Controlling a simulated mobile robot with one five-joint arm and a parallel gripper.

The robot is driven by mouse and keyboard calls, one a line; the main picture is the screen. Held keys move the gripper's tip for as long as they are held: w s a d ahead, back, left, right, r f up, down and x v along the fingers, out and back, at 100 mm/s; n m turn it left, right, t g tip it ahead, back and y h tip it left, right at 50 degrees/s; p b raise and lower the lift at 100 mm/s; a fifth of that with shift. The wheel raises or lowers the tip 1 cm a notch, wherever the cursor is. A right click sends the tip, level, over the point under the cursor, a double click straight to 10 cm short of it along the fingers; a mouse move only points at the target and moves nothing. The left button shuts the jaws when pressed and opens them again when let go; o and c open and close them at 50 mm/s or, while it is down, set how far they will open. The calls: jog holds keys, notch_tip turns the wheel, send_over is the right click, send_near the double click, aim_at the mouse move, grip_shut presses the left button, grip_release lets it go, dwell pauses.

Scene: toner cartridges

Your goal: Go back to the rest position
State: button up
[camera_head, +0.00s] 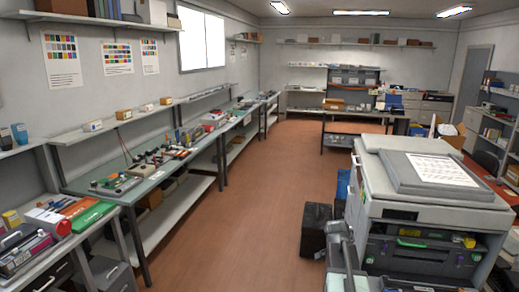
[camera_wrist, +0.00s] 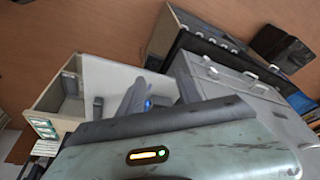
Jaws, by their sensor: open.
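The task names no object. Grey slanted finger-like shapes of my gripper (camera_wrist: 143,95) show in the wrist view, apart, with nothing clearly held between them. A large grey-green rounded surface with a small glowing orange bar fills the lower part of that view. In the head view a light grey jointed part, which looks like my own arm, stands at the lower middle, left of the printer (camera_head: 435,212). My gripper's fingertips cannot be made out there.
A long workbench (camera_head: 128,190) with tools and boxes runs along the left wall. The big printer, with its front bay showing, stands close at the right. A black box (camera_head: 315,232) is on the floor beside it. The brown floor (camera_head: 268,190) between is clear.

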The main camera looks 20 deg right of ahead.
jog(key=w+a+f+n+y+b, duration=0.1)
jog(key=w+a+n, duration=0.2)
jog(key=a, duration=0.8)
jog(key=w+a+f+n+b, duration=0.1)
jog(key=w+a+f+n, duration=0.15)
jog(key=a, duration=0.85)
jog(key=s+a+n+y, duration=0.1)
jog(key=s+a+n, duration=0.2)
jog(key=a+n, duration=0.3)
jog(key=s+a+n+y, duration=0.1)
jog(key=s+a+n, duration=0.1)
jog(key=a+n, duration=0.4)
jog(key=a, duration=0.3)
jog(key=shift+s+a+f+y, duration=0.25)
jog(key=shift+s+a+y, duration=0.15)
jog(key=shift+c, duration=0.5)
